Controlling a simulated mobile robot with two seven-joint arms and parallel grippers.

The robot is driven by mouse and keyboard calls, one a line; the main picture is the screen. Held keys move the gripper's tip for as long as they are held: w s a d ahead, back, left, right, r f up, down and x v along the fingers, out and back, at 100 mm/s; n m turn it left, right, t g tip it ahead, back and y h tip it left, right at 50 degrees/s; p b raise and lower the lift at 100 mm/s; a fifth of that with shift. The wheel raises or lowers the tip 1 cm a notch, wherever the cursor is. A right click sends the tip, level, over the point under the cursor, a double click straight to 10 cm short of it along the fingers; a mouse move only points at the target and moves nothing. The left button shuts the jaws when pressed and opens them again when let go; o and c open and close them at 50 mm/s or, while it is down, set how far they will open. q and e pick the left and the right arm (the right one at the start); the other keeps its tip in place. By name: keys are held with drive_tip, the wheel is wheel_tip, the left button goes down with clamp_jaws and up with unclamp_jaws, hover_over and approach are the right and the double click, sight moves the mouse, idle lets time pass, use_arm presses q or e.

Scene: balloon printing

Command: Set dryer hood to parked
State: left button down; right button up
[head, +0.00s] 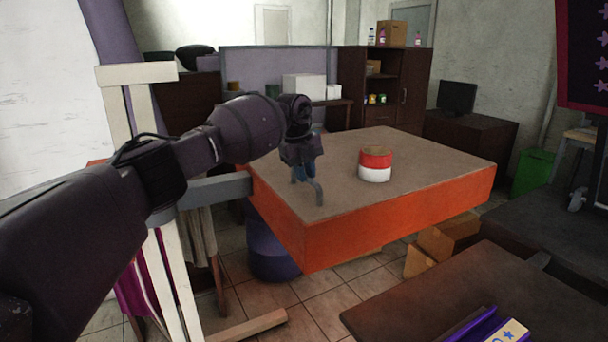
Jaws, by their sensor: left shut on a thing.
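The dryer hood looks to be the wide orange slab (400,228) with a brown top, level in the middle of the head view. A grey arm (220,188) runs to its left side from a white upright stand (172,255). A curved grey handle (319,194) shows at the hood's near left edge. My left gripper (306,173) reaches over that edge from the left and is shut on the handle. The fingers are small and partly hidden by the wrist. My right gripper is out of view.
A red and white tin (375,165) appears on or just above the slab's top. A dark table (450,300) with a purple frame (490,328) stands at the lower right. A purple drum (272,250) and an open cardboard box (432,250) are below the hood. Tiled floor shows between.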

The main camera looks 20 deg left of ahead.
use_arm(q)
drive_tip(key=shift+w+a+r, duration=0.1)
drive_tip(key=shift+w+r, duration=0.1)
drive_tip(key=shift+r, duration=0.1)
drive_tip(key=shift+a+r, duration=0.1)
drive_tip(key=shift+r, duration=0.05)
drive_tip(key=c, duration=1.3)
unclamp_jaws()
drive_tip(key=shift+w, duration=0.2)
drive_tip(key=shift+c, duration=0.2)
drive_tip(key=shift+o, duration=1.2)
drive_tip(key=shift+w+f, duration=0.15)
drive_tip(key=shift+f, duration=0.15)
drive_tip(key=shift+r, duration=0.1)
